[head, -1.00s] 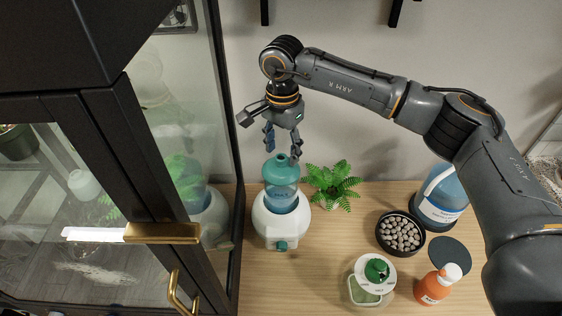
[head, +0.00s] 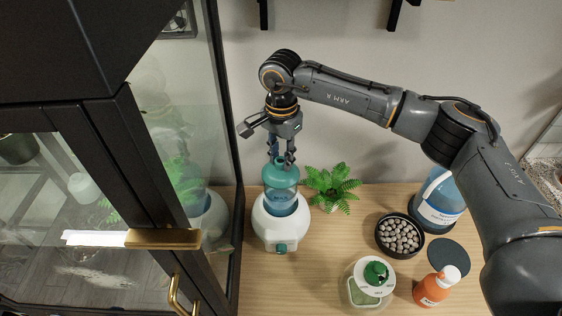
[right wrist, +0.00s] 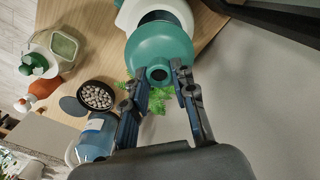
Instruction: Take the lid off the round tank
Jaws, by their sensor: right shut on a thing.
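The round tank (head: 280,205) is clear blue and sits upright in a white base (head: 270,234) with a green knob on its front. Its teal lid (head: 279,178) is on top of it; in the right wrist view the lid (right wrist: 152,45) shows from above with a small dark-centred knob (right wrist: 158,74). My right gripper (head: 281,165) comes down from above and is shut on the lid's knob, with one finger on each side in the right wrist view (right wrist: 157,76). The fingers partly hide the knob in the head view. My left gripper is not in view.
A fern (head: 331,186) stands close right of the tank. A bowl of pebbles (head: 400,236), a blue jug (head: 438,203), an orange bottle (head: 435,287) and a green-knobbed container (head: 369,285) are farther right. A glass-doored cabinet (head: 130,120) stands close on the left.

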